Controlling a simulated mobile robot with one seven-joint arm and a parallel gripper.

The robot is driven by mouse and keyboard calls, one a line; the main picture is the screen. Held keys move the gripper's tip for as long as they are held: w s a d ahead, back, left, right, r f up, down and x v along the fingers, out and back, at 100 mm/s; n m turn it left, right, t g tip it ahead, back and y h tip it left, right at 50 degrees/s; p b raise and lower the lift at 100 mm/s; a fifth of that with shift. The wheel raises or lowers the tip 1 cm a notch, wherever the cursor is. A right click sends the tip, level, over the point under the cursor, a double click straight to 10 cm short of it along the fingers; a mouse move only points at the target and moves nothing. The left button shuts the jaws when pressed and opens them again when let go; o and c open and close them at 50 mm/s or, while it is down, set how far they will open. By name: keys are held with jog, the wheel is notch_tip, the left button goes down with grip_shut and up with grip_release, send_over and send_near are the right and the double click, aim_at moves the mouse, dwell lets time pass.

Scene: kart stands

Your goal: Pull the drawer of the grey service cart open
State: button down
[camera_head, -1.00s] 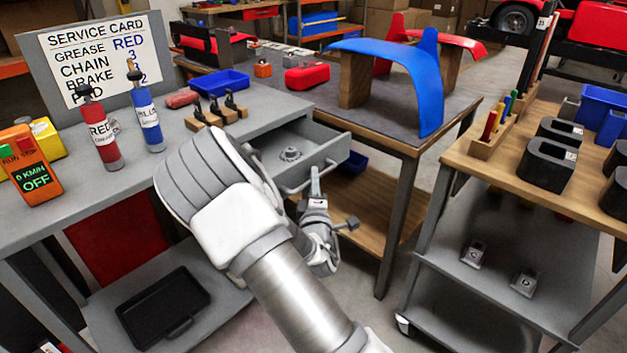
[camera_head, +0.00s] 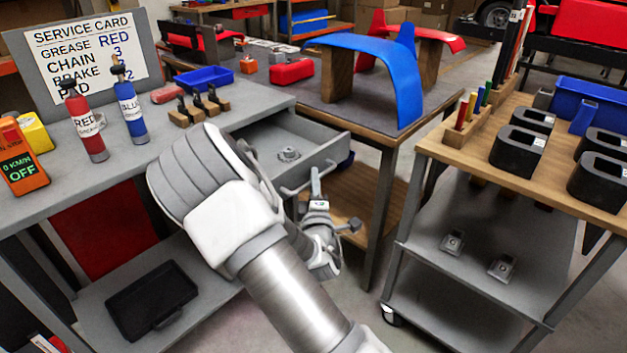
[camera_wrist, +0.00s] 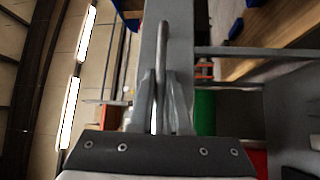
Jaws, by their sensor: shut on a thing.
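The grey service cart (camera_head: 60,192) stands at the left in the head view. Its drawer (camera_head: 328,157) is pulled well out at the cart's right end, and a small round metal part (camera_head: 289,154) lies inside. My gripper (camera_head: 316,182) is at the drawer's bar handle (camera_head: 291,192), in front of the drawer face. In the wrist view the two fingers (camera_wrist: 160,80) are closed about the handle bar (camera_wrist: 163,45). My arm hides part of the cart's front and the near side of the drawer in the head view.
Red and blue bottles (camera_head: 132,112) and a sign (camera_head: 85,60) stand on the cart. A table with a blue fender (camera_head: 400,85) is behind the drawer. A wood-topped cart (camera_head: 480,175) stands close on the right. Floor shows between the carts.

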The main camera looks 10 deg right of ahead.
jog(key=c, duration=0.9)
grip_release()
jog(key=shift+s, duration=0.15)
jog(key=shift+p+v, duration=3.8)
jog(key=shift+v, duration=4.8)
jog(key=shift+a, duration=0.15)
